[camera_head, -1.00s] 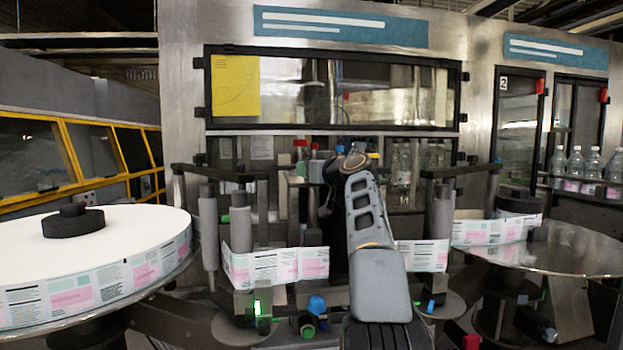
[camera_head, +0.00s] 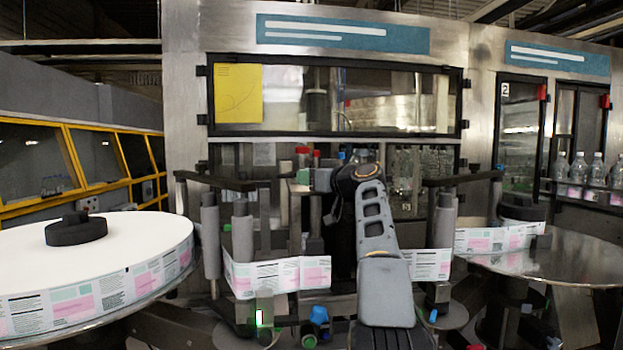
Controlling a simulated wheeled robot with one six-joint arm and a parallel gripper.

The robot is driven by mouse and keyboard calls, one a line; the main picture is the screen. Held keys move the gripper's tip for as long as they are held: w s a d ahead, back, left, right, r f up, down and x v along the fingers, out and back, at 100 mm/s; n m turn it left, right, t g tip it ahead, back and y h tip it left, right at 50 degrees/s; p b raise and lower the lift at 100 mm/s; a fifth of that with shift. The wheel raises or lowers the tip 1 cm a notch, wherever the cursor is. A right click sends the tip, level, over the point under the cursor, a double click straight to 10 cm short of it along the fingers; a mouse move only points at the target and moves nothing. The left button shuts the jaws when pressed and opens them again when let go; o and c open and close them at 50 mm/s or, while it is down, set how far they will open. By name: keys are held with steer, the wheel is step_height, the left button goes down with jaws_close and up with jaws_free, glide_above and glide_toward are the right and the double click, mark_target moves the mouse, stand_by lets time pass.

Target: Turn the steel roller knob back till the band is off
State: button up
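The printed label band (camera_head: 275,276) runs across the middle of the machine, from the large reel (camera_head: 110,297) at left past grey rollers to the right side, where it shows again (camera_head: 427,264). My arm hides part of it. Grey upright rollers stand at left (camera_head: 210,235) and right (camera_head: 444,225). I cannot pick out the steel roller knob for certain. A blue knob (camera_head: 318,315) sits low, left of my arm. My arm reaches forward at centre; its gripper is hidden behind the arm's bend.
A black hub (camera_head: 76,230) sits on the left reel. A steel turntable (camera_head: 580,262) juts out at right. Dark brackets overhang the rollers on both sides. Bottles (camera_head: 579,168) stand behind at far right.

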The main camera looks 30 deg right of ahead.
steer(key=o, duration=0.3)
steer(key=shift+o, duration=0.2)
steer(key=shift+r, duration=0.15)
steer(key=r+p, duration=0.1)
steer(key=r, duration=0.1)
steer(key=r+p, duration=0.1)
steer(key=shift+s+a+r+p, duration=0.1)
steer(key=shift+s+r+p, duration=0.2)
steer(key=shift+r, duration=0.1)
steer(key=s+a+r, duration=0.5)
steer(key=s+r, duration=0.3)
steer(key=s, duration=0.4)
steer(key=shift+a+r, duration=0.35)
steer(key=shift+r, duration=0.05)
steer(key=shift+s, duration=0.1)
